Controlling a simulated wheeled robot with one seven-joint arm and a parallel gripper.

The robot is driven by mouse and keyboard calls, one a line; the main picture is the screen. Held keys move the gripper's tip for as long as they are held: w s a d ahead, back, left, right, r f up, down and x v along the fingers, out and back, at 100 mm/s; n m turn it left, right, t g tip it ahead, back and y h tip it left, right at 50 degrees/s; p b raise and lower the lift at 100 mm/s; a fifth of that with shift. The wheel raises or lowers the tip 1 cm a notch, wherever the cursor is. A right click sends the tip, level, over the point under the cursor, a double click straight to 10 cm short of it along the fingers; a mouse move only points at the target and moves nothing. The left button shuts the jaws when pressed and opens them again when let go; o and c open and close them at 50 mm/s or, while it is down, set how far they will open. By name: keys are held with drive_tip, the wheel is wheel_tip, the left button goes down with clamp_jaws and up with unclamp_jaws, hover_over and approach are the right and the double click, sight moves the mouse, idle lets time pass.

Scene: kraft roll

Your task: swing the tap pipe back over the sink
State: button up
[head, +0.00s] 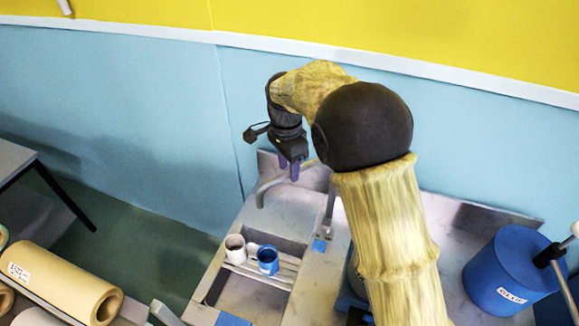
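The grey tap pipe (273,184) slants to the left near the back wall. Its bent-down end hangs over the worktop behind the sink's far edge, not over a basin. A tap post (330,204) stands to its right, partly hidden by my arm. The sink (204,287) is in front, with a recess on either side of a divider.
A white cup (235,249) and a blue cup (268,260) sit at the sink's divider. A large blue cylinder (505,272) stands at the right. Brown paper rolls (62,282) lie at the lower left. The blue wall (130,120) is close behind my gripper.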

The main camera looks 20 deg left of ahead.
idle(0.3)
wheel_tip(320, 180, up, 17)
drive_tip(key=b, duration=0.2)
drive_tip(key=shift+w+a+b, duration=0.3)
drive_tip(key=shift+w+a, duration=0.1)
drive_tip(key=shift+a, duration=0.05)
idle(0.4)
drive_tip(key=d+f+n+t+y+b, duration=0.1)
drive_tip(key=d+f+n+b, duration=0.1)
drive_tip(key=d+f, duration=0.7)
drive_tip(key=d+f+n+t+b, duration=0.1)
drive_tip(key=d+f+n+b, duration=0.15)
drive_tip(key=d+f, duration=0.7)
drive_tip(key=s+d+f+n+b, duration=0.1)
drive_tip(key=s+d+f+b, duration=0.1)
drive_tip(key=s+d+f, duration=0.3)
drive_tip(key=s+d+f+n+t+b, duration=0.1)
drive_tip(key=s+d+f+n+b, duration=0.1)
drive_tip(key=s+d+f, duration=0.4)
drive_tip(key=s+d, duration=0.3)
drive_tip(key=d, duration=0.1)
drive_tip(key=shift+s+d, duration=0.2)
drive_tip(key=shift+d, duration=0.05)
